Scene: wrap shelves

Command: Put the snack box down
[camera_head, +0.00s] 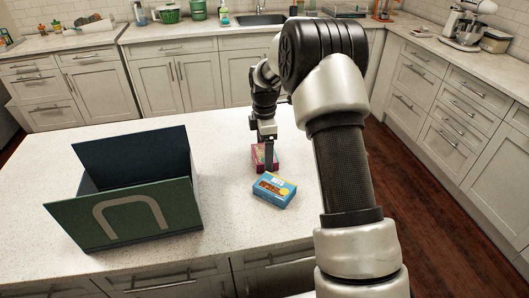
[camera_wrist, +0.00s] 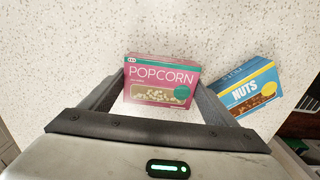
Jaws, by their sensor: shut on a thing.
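A pink popcorn box (camera_wrist: 160,80) is between the two fingers of my gripper (camera_wrist: 155,98) in the wrist view. My gripper is shut on it. In the head view the pink box (camera_head: 262,154) is at the right part of the white speckled island counter (camera_head: 226,215), partly hidden by my gripper (camera_head: 268,160). It is at or close to the counter top; I cannot tell whether it touches. A blue nuts box (camera_head: 273,191) lies on the counter just in front of it. The nuts box also shows at the right in the wrist view (camera_wrist: 247,92), close to the right finger.
A large open dark green box (camera_head: 60,222) with a pale arch mark stands on the left of the island. Counter between it and the snack boxes is bare. Back counters hold a sink (camera_head: 258,20), a green pot (camera_head: 168,13) and a stand mixer (camera_head: 466,24).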

